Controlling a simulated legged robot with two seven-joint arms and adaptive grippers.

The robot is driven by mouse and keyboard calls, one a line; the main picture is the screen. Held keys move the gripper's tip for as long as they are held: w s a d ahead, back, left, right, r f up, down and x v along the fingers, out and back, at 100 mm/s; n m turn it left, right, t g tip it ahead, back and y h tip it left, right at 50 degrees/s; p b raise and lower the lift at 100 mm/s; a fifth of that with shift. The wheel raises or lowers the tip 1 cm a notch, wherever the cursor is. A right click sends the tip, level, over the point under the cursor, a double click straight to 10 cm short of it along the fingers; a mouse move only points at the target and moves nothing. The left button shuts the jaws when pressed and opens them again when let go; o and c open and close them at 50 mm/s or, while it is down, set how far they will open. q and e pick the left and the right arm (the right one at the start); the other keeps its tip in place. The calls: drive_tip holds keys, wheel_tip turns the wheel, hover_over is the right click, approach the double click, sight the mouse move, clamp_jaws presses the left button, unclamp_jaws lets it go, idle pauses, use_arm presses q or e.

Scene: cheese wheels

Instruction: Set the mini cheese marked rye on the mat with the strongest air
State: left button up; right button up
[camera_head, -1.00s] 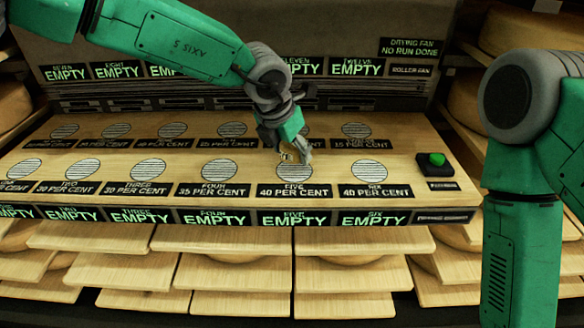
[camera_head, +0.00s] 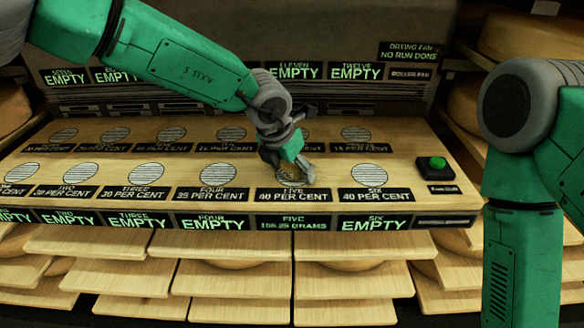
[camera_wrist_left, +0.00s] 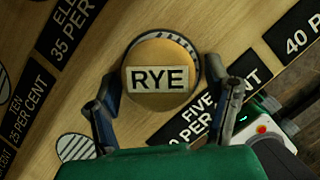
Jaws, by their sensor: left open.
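The mini cheese (camera_wrist_left: 158,52) is a round tan disc with a white RYE label, seen from above in the left wrist view. It sits on the round mat five (camera_wrist_left: 197,62), whose rim shows at its edge; the plate beside it reads FIVE, 40 PER CENT. My left gripper (camera_wrist_left: 158,84) is open, with one finger on each side of the cheese; I cannot tell if they touch it. In the head view my left gripper (camera_head: 300,176) is low over mat five and hides the cheese. My right gripper is out of view.
Mat six (camera_head: 369,175), also marked 40 PER CENT, is clear to the right. Mat four (camera_head: 218,173) is marked 35 PER CENT. A green button (camera_head: 437,162) stands at the board's right end. My right arm stands at the far right.

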use_arm(q)
drive_tip(key=p+v, duration=0.3)
drive_tip(key=v, duration=0.9)
drive_tip(key=shift+d+r, duration=0.1)
